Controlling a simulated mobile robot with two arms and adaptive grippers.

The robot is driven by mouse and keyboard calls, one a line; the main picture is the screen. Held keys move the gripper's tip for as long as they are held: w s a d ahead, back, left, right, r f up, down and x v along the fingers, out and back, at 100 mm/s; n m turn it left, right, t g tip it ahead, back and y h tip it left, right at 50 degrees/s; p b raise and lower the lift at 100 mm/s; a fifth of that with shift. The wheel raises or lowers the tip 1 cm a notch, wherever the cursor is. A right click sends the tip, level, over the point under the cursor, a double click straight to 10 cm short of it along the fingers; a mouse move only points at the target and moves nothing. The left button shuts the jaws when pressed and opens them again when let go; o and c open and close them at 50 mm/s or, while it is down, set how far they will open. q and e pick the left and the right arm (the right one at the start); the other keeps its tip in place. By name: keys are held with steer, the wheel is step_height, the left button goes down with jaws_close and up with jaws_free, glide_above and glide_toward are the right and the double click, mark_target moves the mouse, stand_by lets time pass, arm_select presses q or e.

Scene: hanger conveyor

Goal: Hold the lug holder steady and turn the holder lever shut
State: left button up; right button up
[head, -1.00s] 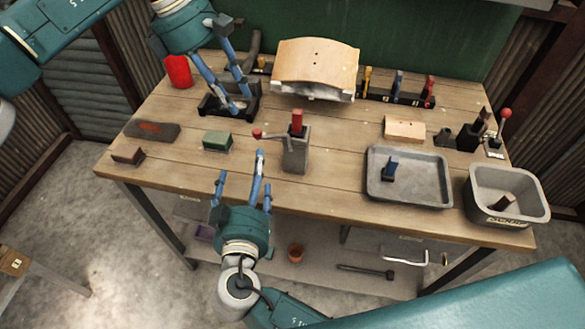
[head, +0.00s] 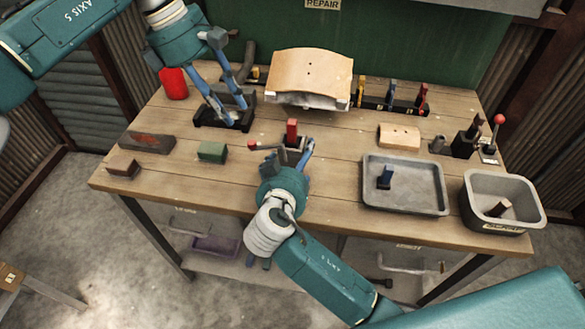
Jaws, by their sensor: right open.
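The holder lever (head: 264,146) sticks out to the left and ends in a red knob. My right gripper (head: 296,154) is open at the front of the holder, with a blue finger showing beside its right side. The gripper body hides the holder's lower part, and I cannot tell whether the fingers touch it. My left gripper (head: 232,109) has its fingers apart over a black cradle (head: 212,118), left of and behind the holder.
A curved wooden piece (head: 309,76) stands behind the holder. A green block (head: 212,151) lies to its left. A grey tray (head: 405,205) and a grey bin (head: 481,221) are at the right. Another red-knobbed lever (head: 498,122) stands far right.

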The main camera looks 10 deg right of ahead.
mark_target(250, 142)
steer(key=shift+w+d+f, duration=0.25)
steer(key=shift+w+d, duration=0.05)
steer(key=shift+w, duration=0.25)
steer(key=c, duration=1.5)
arm_select(q)
steer(key=shift+o, duration=0.6)
steer(key=shift+s+d+r+m, duration=0.15)
steer(key=shift+d+r+m, duration=0.05)
steer(key=shift+d+m, duration=0.15)
arm_select(e)
steer(key=shift+a, duration=0.1)
steer(key=shift+c, duration=0.2)
arm_select(q)
steer(key=d+f+m+y, duration=0.1)
steer(key=f, duration=0.2)
steer(key=d+f+m+t+y, duration=0.1)
steer(key=f, duration=0.2)
steer(key=d+f+m+y, duration=0.1)
steer(key=f, duration=0.2)
steer(key=shift+s+f+t, duration=0.3)
steer(key=shift+s+f, duration=0.05)
steer(key=shift+s, duration=0.05)
steer(key=shift+y, duration=0.3)
jaws_close()
